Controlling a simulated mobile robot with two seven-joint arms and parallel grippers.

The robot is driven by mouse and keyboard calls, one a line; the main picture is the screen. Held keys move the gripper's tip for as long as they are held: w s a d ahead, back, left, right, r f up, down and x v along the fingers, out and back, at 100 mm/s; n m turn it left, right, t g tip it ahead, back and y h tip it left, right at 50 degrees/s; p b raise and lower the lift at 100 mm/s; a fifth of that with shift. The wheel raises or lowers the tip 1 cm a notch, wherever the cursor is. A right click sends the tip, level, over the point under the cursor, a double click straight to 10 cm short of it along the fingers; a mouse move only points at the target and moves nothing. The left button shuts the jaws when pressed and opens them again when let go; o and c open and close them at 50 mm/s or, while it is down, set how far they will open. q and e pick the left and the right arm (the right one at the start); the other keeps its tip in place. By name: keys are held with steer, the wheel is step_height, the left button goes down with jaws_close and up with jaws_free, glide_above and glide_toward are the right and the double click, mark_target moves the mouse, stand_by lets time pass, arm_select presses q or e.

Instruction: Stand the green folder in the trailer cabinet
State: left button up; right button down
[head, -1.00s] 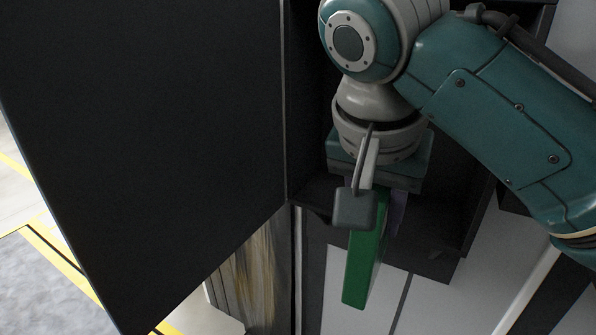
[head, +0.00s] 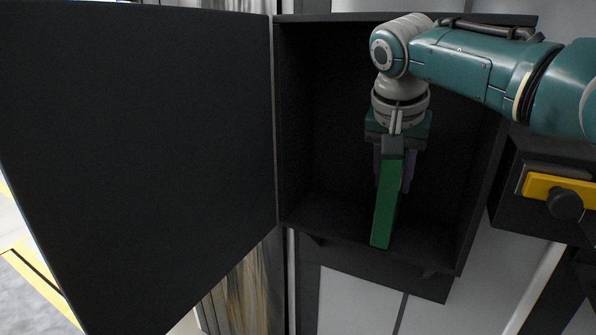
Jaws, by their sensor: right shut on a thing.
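The green folder (head: 386,205) is a narrow upright green slab in the head view. My right gripper (head: 392,148) is shut on its upper part, with the folder hanging below it. The trailer cabinet (head: 318,205) is a dark open box on the wall, and the gripper and folder show in front of its opening or inside it. I cannot tell whether the folder's lower end touches the cabinet floor. Something dark purple (head: 409,170) shows just behind the folder, partly hidden. My left gripper is out of view.
The cabinet's dark door (head: 140,150) stands open at the left and fills much of the view. A dark box with a yellow handle and black knob (head: 565,203) is on the right. The cabinet has bare room left of the folder.

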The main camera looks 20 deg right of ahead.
steer(key=shift+w+d+f, duration=0.1)
steer(key=shift+w+d, duration=0.3)
steer(key=shift+d, duration=0.1)
steer(key=shift+f, duration=0.2)
steer(key=c, duration=0.5)
jaws_free()
steer(key=p+v, duration=0.1)
steer(key=v, duration=0.6)
steer(key=shift+r, duration=0.4)
